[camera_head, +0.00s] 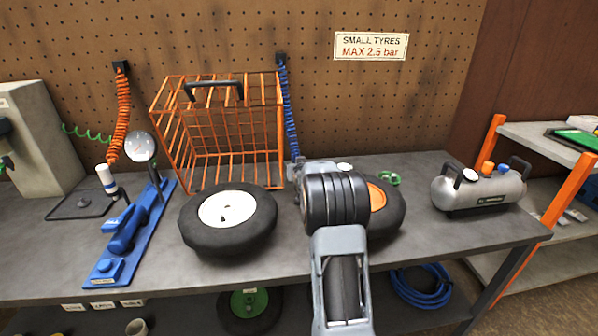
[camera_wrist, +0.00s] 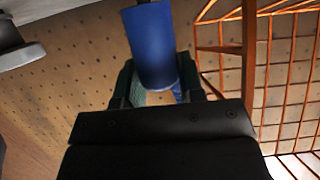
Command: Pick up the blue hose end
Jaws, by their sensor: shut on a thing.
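The blue coiled hose (camera_head: 289,112) hangs from a black bracket on the pegboard, just right of the orange wire cage. Its lower end runs down behind my arm in the head view. In the wrist view the blue hose end (camera_wrist: 150,45) is a smooth blue cylinder between the two dark fingers of my gripper (camera_wrist: 157,80). My gripper is shut on it. In the head view my wrist hides most of the gripper and the grasp.
The orange cage (camera_head: 218,130) stands close left of my gripper. A white-hubbed wheel (camera_head: 228,209) and an orange-hubbed wheel (camera_head: 384,205) lie on the bench. A silver air tank (camera_head: 480,188) sits at the right. An orange coiled hose (camera_head: 121,110) hangs at the left.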

